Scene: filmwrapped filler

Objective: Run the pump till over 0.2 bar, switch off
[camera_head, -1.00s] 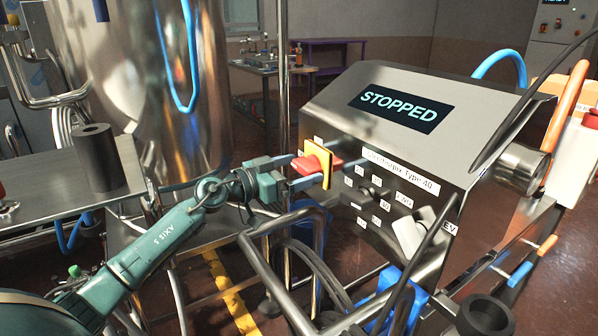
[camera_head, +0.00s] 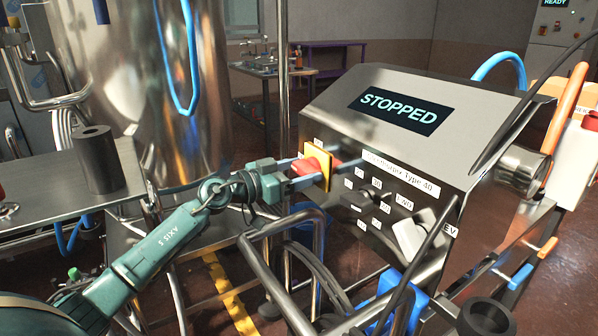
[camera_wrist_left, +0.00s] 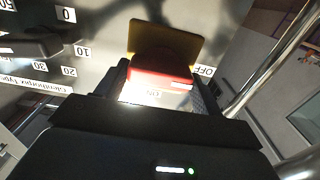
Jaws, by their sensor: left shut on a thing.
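The pump's steel control box (camera_head: 330,107) stands right of centre, and its display (camera_head: 398,110) reads STOPPED. On its left face is a red rotary switch handle (camera_head: 308,166) on a yellow plate (camera_head: 316,152). My left gripper (camera_head: 318,173) is shut on the red handle, which also shows between the fingers in the left wrist view (camera_wrist_left: 160,79). An OFF label (camera_wrist_left: 206,71) shows beside the yellow plate there. A black dial (camera_head: 356,200) with number labels and a pale FWD/REV selector (camera_head: 408,236) sit to the right. My right gripper is not in view.
A shiny steel tank (camera_head: 190,60) stands behind my left arm. A steel side table (camera_head: 50,190) with a black cylinder (camera_head: 97,160) is at left. Bent frame tubes (camera_head: 262,255) and black cables lie below the box. No pressure reading is legible.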

